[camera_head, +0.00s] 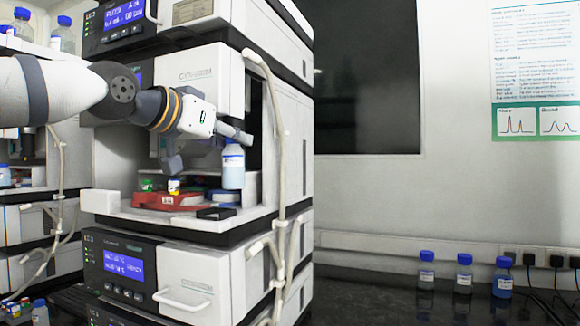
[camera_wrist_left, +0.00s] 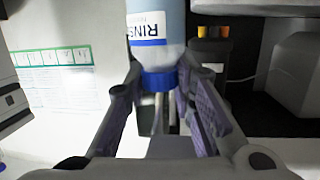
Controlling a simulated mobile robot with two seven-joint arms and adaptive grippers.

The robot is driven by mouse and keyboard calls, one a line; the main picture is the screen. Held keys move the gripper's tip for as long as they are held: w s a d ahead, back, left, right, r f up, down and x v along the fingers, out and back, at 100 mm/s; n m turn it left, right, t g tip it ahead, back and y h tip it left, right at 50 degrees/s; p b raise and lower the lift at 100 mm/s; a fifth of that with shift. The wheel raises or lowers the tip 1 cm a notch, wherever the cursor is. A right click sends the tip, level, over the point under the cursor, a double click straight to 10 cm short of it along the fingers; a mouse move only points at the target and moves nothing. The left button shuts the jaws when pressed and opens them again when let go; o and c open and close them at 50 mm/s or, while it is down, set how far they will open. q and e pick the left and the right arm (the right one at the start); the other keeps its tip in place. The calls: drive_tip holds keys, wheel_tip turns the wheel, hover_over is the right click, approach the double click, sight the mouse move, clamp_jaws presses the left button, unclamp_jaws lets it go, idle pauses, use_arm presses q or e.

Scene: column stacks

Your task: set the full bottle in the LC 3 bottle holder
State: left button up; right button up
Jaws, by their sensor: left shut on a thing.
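The bottle (camera_head: 233,172) has a blue cap, a white label and pale blue contents. It hangs upright in the head view at the open bay of the LC 3 stack. My left gripper (camera_head: 229,137) is shut on it near the cap. The left wrist view shows the bottle (camera_wrist_left: 158,28) with part of a "RINS…" label, its blue cap (camera_wrist_left: 158,80) between the fingers. A small black open frame (camera_head: 216,213), possibly the holder, lies on the bay's ledge below the bottle, apparently apart from it. My right gripper is not in view.
A red tray (camera_head: 160,202) with small capped vials stands left of the black frame. A pale hose (camera_head: 280,150) runs down the stack's front right edge. Three blue-capped bottles (camera_head: 464,274) stand on the dark bench (camera_head: 390,302) at right.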

use_arm(q)
drive_tip(key=shift+n+t+y, duration=0.3)
drive_tip(key=shift+n+y, duration=0.1)
drive_tip(key=shift+y, duration=0.1)
drive_tip(key=shift+w+a+f, duration=0.2)
drive_tip(key=shift+a+f, duration=0.6)
drive_tip(key=shift+a, duration=0.05)
drive_tip(key=shift+w+a+f, duration=0.15)
drive_tip(key=shift+a+f, duration=0.65)
drive_tip(key=shift+a, duration=0.05)
drive_tip(key=shift+a+f, duration=0.1)
drive_tip(key=shift+f, duration=0.55)
drive_tip(key=shift+f, duration=0.25)
drive_tip(key=o, duration=1)
drive_tip(key=shift+c, duration=0.2)
drive_tip(key=shift+s, duration=0.1)
